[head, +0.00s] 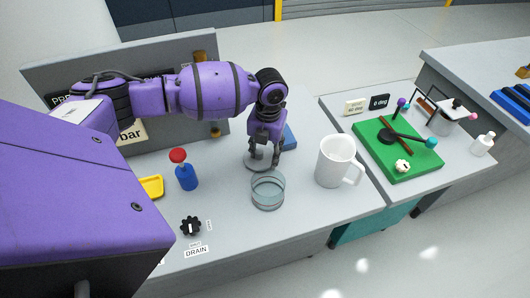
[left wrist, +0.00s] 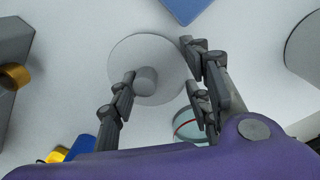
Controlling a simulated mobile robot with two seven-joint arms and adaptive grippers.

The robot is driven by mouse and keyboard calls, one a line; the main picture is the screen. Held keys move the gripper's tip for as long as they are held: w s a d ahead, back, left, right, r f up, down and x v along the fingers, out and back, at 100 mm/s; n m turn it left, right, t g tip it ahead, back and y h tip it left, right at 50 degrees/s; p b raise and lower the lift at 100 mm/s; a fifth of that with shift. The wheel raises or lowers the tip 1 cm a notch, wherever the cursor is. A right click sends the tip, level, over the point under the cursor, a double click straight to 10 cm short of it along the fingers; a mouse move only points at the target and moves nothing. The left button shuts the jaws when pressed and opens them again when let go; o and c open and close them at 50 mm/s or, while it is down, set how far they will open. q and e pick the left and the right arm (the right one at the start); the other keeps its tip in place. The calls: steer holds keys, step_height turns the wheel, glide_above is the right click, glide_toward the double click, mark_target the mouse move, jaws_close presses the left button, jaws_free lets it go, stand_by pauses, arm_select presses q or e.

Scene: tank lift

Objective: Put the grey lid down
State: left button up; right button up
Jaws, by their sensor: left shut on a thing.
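The grey lid (head: 257,163) is a round disc with a short knob. It is at or just above the grey worktop, behind and slightly left of an open clear glass vessel (head: 268,192). My left gripper (head: 264,156) points down over the lid and is shut on it. In the left wrist view the lid (left wrist: 165,55) lies between the fingers (left wrist: 160,75), with one finger against the knob. Whether the lid's underside touches the worktop is hard to tell. The glass vessel (left wrist: 188,124) shows partly behind a finger there. My right gripper is out of view.
A white mug (head: 335,162) stands right of the glass vessel. A blue block (head: 289,137) lies behind. The worktop's front stretch is clear.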

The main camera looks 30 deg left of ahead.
mark_target(267, 159)
arm_select(q)
steer(key=shift+f, duration=0.2)
steer(key=o, duration=1.5)
steer(key=r, duration=1.2)
steer(key=shift+w+d+r, duration=0.1)
steer(key=shift+d+r, duration=0.05)
steer(key=shift+d, duration=0.15)
